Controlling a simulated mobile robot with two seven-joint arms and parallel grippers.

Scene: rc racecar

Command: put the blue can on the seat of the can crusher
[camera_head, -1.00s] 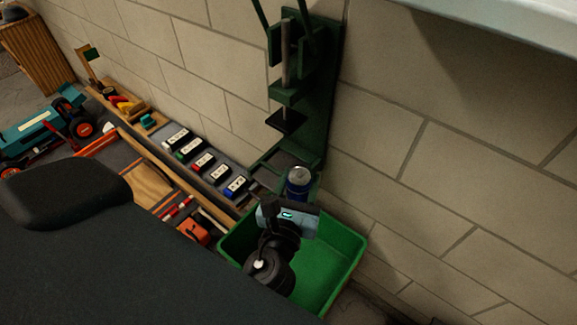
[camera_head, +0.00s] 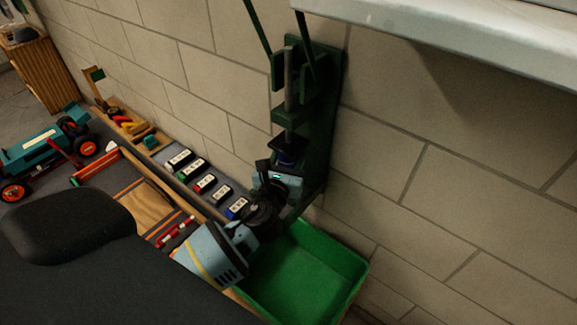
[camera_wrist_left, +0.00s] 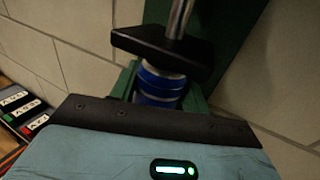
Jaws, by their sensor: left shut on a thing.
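The blue can (camera_head: 287,158) is upright under the black press plate (camera_head: 290,143) of the green can crusher (camera_head: 320,120) on the wall. In the left wrist view the can (camera_wrist_left: 160,86) stands between the green side rails, below the press plate (camera_wrist_left: 163,45). My left gripper (camera_head: 283,168) is at the can and shut on it. Its body hides the can's lower part and the seat, so I cannot tell whether the can touches the seat. The gap between the can's top and the plate looks small. My right gripper is not in view.
A green bin (camera_head: 310,275) stands below the crusher. Several labelled blocks (camera_head: 205,183) lie along the wall to the left, with a teal toy vehicle (camera_head: 40,145) farther left. A pale ledge (camera_head: 460,35) juts out at the upper right.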

